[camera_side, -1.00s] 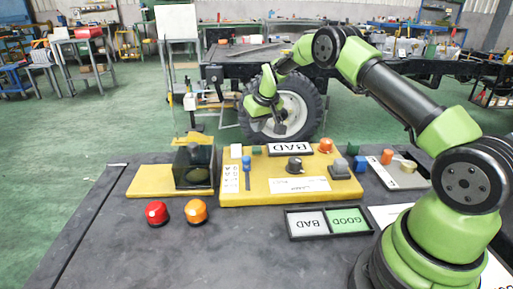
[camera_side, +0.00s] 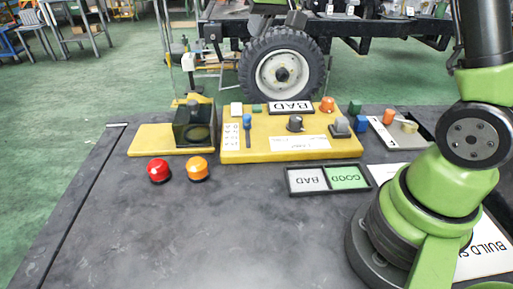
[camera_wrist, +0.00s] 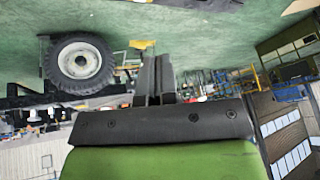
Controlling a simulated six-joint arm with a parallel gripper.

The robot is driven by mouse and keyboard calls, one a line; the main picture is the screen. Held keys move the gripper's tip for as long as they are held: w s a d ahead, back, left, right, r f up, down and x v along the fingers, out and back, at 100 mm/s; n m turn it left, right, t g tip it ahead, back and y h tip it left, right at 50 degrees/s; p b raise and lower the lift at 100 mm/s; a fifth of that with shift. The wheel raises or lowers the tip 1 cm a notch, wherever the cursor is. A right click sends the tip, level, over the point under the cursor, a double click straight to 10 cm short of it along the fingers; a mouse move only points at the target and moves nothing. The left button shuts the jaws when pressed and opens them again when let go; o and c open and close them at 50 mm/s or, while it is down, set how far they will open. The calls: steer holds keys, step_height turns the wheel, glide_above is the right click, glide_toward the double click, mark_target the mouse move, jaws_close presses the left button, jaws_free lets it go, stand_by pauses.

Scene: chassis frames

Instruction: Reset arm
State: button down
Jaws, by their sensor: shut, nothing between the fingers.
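In the wrist view my gripper (camera_wrist: 154,80) shows its two dark fingers shut together with nothing between them. It points out over the green floor, with the workshop appearing upside down. In the side view my gripper is out of frame. My green arm (camera_side: 465,150) stands at the right of the dark table (camera_side: 180,245), with its upper link rising almost straight up out of the top of the picture.
A yellow control panel (camera_side: 235,151) carries a BAD sign (camera_side: 291,107), knobs and blocks. A black box (camera_side: 195,126) stands to its left. The table's front is clear.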

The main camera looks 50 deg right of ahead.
steer(key=s+a+r+t+y, duration=0.1)
steer(key=s+a+r, duration=0.2)
steer(key=s, duration=0.4)
steer(key=s+a+r, duration=0.3)
steer(key=s+a, duration=0.1)
steer(key=s, duration=0.3)
steer(key=s+a+f+y, duration=0.1)
steer(key=s+a+f, duration=0.1)
steer(key=s, duration=0.8)
steer(key=shift+a+f+m+t, duration=0.3)
steer(key=shift+f, duration=0.15)
